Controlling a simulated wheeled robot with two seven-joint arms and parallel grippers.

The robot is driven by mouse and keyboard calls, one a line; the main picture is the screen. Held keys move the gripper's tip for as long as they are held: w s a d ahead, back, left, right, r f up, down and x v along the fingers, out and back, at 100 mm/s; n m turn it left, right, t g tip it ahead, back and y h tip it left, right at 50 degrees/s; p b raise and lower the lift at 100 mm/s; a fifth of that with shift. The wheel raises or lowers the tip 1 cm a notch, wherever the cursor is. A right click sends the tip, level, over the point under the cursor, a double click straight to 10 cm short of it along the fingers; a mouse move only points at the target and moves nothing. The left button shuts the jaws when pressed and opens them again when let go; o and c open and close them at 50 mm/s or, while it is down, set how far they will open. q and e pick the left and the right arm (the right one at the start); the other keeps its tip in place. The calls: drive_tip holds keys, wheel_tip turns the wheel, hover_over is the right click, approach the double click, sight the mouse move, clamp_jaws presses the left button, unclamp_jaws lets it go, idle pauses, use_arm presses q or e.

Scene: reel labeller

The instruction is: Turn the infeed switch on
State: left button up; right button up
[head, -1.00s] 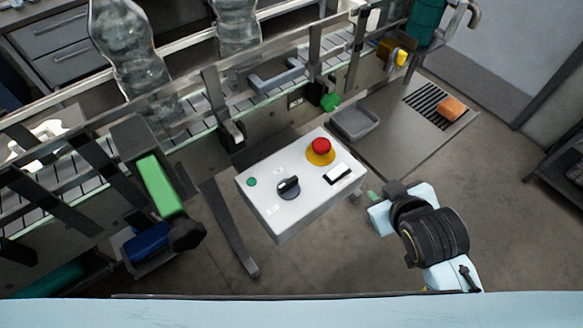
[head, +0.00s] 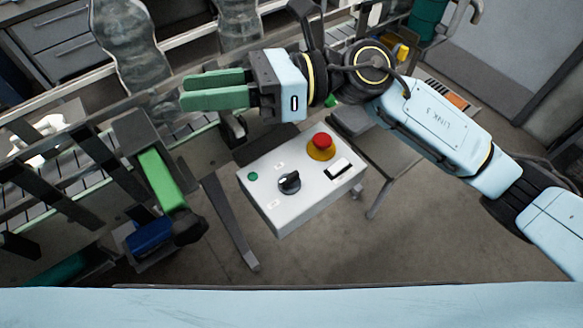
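The white control box (head: 300,203) stands in the middle of the head view. Its top carries a black rotary knob (head: 290,182), a black-framed white rocker switch (head: 339,169), a red mushroom button (head: 322,141) on a yellow base and a small green button or lamp (head: 253,176). The labels are too small to read, so I cannot tell which control is the infeed switch. My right gripper (head: 184,91) is above and left of the box in the picture, touching none of its controls. Its two green fingers lie close together and hold nothing visible. My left gripper is out of view.
The conveyor with rails and clear bottles (head: 130,45) runs behind the box. A green bar (head: 161,183) on a dark bracket stands left of it. A grey side table (head: 398,160) is to the right, partly hidden by my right arm. Open floor lies in front.

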drive_tip(key=w+d+f+n+h, duration=0.1)
drive_tip(key=d+f+n+h, duration=0.35)
drive_tip(key=f+h, duration=0.25)
drive_tip(key=n+t+h, duration=0.2)
drive_tip(key=n+h, duration=0.1)
drive_tip(key=h, duration=0.5)
approach(290, 176)
drive_tip(key=shift+g, duration=0.3)
drive_tip(key=p+x, duration=0.1)
drive_tip(key=x, duration=0.2)
drive_tip(key=p+x, duration=0.1)
drive_tip(key=x, duration=0.2)
drive_tip(key=p+x, duration=0.1)
drive_tip(key=x, duration=0.1)
drive_tip(key=shift+w+a+f, duration=0.15)
drive_tip(key=shift+f, duration=0.3)
drive_tip(key=shift+c, duration=0.4)
clamp_jaws()
